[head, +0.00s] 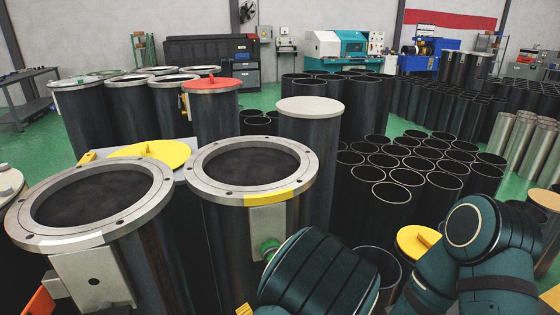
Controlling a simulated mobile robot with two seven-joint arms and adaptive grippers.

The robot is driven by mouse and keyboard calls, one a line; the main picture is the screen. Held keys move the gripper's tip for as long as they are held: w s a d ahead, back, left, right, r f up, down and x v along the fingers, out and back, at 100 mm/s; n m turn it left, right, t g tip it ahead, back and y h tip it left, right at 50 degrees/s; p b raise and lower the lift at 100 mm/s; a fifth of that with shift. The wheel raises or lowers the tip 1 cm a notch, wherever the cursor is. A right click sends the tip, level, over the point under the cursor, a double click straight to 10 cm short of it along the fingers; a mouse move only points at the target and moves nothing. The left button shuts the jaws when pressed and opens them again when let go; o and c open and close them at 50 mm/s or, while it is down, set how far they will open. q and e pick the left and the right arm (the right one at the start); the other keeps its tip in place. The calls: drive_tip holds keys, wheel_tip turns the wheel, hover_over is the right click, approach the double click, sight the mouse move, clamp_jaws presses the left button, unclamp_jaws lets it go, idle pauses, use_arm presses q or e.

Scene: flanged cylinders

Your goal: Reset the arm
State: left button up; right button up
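Dark teal arm links of mine (320,275) fill the bottom right of the head view. A bent joint of mine (480,235) stands beside them, farther right. No gripper fingers show, so I cannot see either gripper or what it may hold. Two large flanged cylinders stand upright in front: the left one (45,240) and the right one (215,190), both with open tops. The right cylinder has a yellow patch on its rim and a box with a green button (268,246). The lower front of this cylinder is partly hidden by my arm.
A grey-lidded cylinder (310,108), a red-lidded cylinder (212,86) and a yellow lid (150,154) are behind. Several open dark tubes (391,190) stand right of centre, close to my arm. Green floor (260,100) shows farther back, before a teal machine (340,50).

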use_arm(q)
drive_tip(key=s+a+f+n+g+h, duration=0.1)
drive_tip(key=s+f+n+g+h, duration=0.3)
drive_tip(key=s, duration=0.3)
drive_tip(key=s+a+f+n+g+h, duration=0.2)
drive_tip(key=s+f+n+g+h, duration=0.1)
drive_tip(key=s+n, duration=0.4)
drive_tip(key=shift+f+g+h, duration=0.4)
drive_tip(key=shift+g, duration=0.5)
drive_tip(key=shift+a, duration=0.1)
